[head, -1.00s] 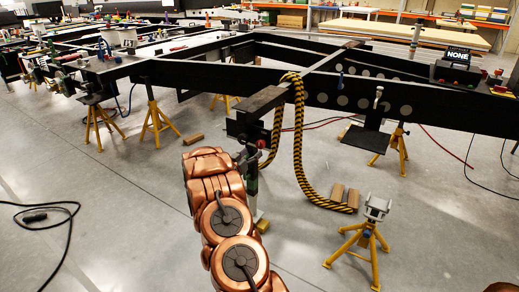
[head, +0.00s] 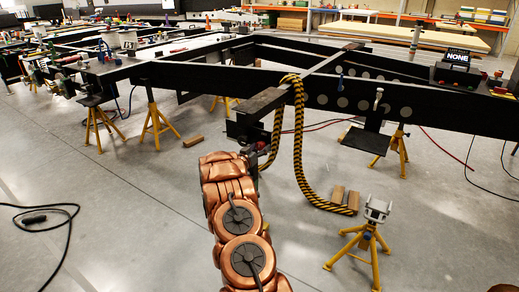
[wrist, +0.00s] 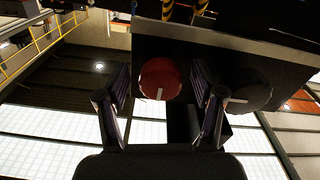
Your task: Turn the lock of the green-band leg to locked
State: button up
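In the wrist view, my gripper (wrist: 161,100) is open and empty, its two dark fingers apart. A round red knob (wrist: 160,78) with a short white mark shows beyond and between the fingertips, on a dark block. The mark points down in the picture. I cannot tell whether the fingers touch the knob. A black round knob (wrist: 248,90) with a sideways white mark is to the right, partly behind the right finger.
A black-and-yellow rope (head: 299,140) hangs in a loop from the beam (head: 265,102) beside my arm. A yellow stand (head: 365,240) and wooden blocks (head: 345,198) are to the right. A black cable (head: 45,215) lies at left.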

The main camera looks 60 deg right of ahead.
jog(key=c, duration=1.1)
jog(key=shift+m, duration=0.4)
jog(key=m+b, duration=0.1)
jog(key=m, duration=0.1)
jog(key=m+b, duration=0.1)
jog(key=shift+w+f+m, duration=0.15)
jog(key=shift+f+m, duration=0.05)
jog(key=shift+m, duration=0.2)
jog(key=m+b, duration=0.3)
jog(key=m, duration=0.1)
jog(key=shift+w+m, duration=0.1)
jog(key=shift+m, duration=0.2)
jog(key=m+b, duration=0.3)
jog(key=shift+m, duration=0.3)
jog(key=m+b, duration=0.4)
jog(key=b, duration=0.1)
jog(key=shift+r+m, duration=0.15)
jog(key=shift+m, duration=0.15)
jog(key=shift+r+m+b, duration=0.15)
jog(key=shift+m+b, duration=0.25)
